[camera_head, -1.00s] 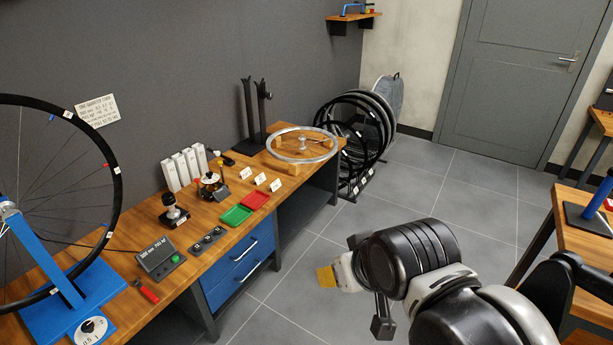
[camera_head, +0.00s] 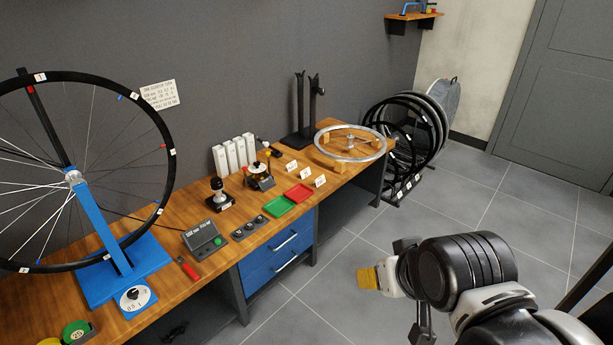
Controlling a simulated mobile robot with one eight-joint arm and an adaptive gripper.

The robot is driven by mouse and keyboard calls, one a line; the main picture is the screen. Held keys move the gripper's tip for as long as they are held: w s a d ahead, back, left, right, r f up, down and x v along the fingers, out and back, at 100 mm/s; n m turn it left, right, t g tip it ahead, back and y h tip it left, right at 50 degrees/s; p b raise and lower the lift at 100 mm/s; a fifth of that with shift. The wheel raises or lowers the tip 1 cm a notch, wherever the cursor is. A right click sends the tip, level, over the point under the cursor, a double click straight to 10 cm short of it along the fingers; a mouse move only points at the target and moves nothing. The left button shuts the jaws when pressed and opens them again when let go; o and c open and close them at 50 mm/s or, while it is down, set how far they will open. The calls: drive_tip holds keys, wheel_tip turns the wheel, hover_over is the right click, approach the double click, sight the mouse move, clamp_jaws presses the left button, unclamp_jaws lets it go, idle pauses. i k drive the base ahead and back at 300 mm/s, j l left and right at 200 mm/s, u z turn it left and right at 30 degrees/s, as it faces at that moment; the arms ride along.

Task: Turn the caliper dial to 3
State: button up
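The caliper dial (camera_head: 134,298) is a white disc with a dark centre and printed marks, mounted on the front of the blue truing stand base (camera_head: 98,278) at the lower left. Its marks are too small to read surely, so I cannot tell its setting. A spoked wheel (camera_head: 168,182) with a black rim stands in the stand above it. My gripper (camera_head: 376,279) is over the floor at the lower right, well away from the dial and the bench. A yellow piece shows at its end. I cannot make out its fingertips well enough to tell whether it is open.
The wooden bench (camera_head: 160,240) runs along the wall. It carries a grey box with a green button (camera_head: 203,238), a red-handled tool (camera_head: 187,268), green (camera_head: 279,206) and red (camera_head: 299,193) trays, and a silver rim (camera_head: 350,155). The floor (camera_head: 330,250) between bench and gripper is clear.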

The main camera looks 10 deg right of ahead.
sight(133, 294)
drive_tip(key=u, duration=2.05)
